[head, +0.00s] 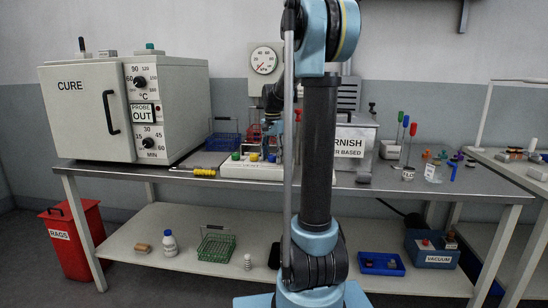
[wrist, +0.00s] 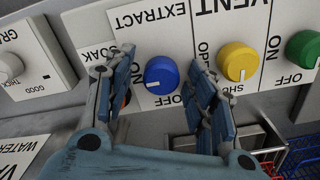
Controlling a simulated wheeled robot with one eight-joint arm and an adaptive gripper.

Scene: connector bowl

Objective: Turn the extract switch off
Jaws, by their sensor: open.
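The extract switch is a blue round knob (wrist: 161,75) under an EXTRACT label in the wrist view, with a pale pointer mark at its lower left edge. Its lettering is partly hidden by my fingers. My gripper (wrist: 160,90) is open, with one finger on each side of the blue knob in that view; I cannot tell whether either finger touches it. In the head view my gripper (head: 272,128) hangs over the control panel (head: 240,170), and the blue knob (head: 271,157) shows just below it.
A yellow knob (wrist: 237,62) and a green knob (wrist: 303,48) sit right of the blue one in the wrist view. A SOAK label and a dial (wrist: 10,67) lie left. In the head view, the CURE oven (head: 95,110) and varnish container (head: 352,145) flank the panel.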

